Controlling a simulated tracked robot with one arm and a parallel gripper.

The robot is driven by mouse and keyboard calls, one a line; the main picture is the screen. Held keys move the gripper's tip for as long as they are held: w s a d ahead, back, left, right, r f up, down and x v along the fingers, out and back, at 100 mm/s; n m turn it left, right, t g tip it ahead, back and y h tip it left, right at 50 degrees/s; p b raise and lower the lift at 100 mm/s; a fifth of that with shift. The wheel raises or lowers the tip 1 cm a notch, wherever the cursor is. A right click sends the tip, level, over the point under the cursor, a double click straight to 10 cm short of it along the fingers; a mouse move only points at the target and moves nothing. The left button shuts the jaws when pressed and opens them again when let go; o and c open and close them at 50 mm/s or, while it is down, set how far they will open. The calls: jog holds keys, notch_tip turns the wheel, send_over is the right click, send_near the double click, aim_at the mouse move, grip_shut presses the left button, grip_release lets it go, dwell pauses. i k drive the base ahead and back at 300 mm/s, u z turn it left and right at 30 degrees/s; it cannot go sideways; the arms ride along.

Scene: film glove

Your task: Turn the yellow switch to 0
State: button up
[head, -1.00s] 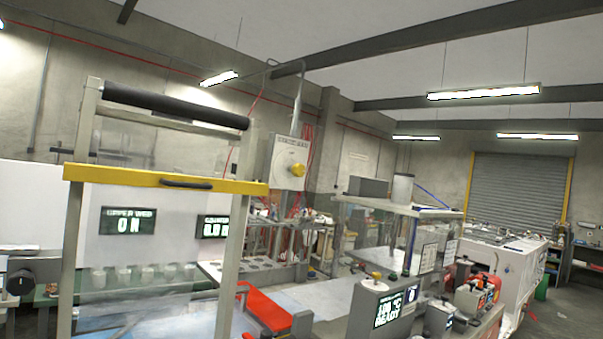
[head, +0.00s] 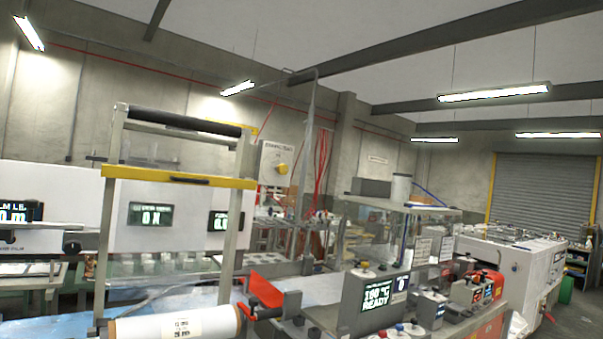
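The yellow switch (head: 282,168) is a round yellow knob on a pale grey box (head: 270,158) with small lettering at its top. The box hangs at the back, just right of the yellow-barred frame. The setting of the knob is too small to read. My gripper does not show in the view.
A metal frame with a yellow crossbar (head: 140,175) and black roller stands in front, left of the switch box. A white film roll (head: 175,324) lies low in front. A machine with a "190 °C READY" display (head: 376,296) and a clear-walled enclosure stand right of centre. Floor shows at far right.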

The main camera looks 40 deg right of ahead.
aim_at(281, 168)
jog(key=u, duration=0.05)
jog(key=k, duration=0.5)
jog(key=z, duration=0.95)
jog(key=i, duration=2.55)
jog(key=u, duration=0.85)
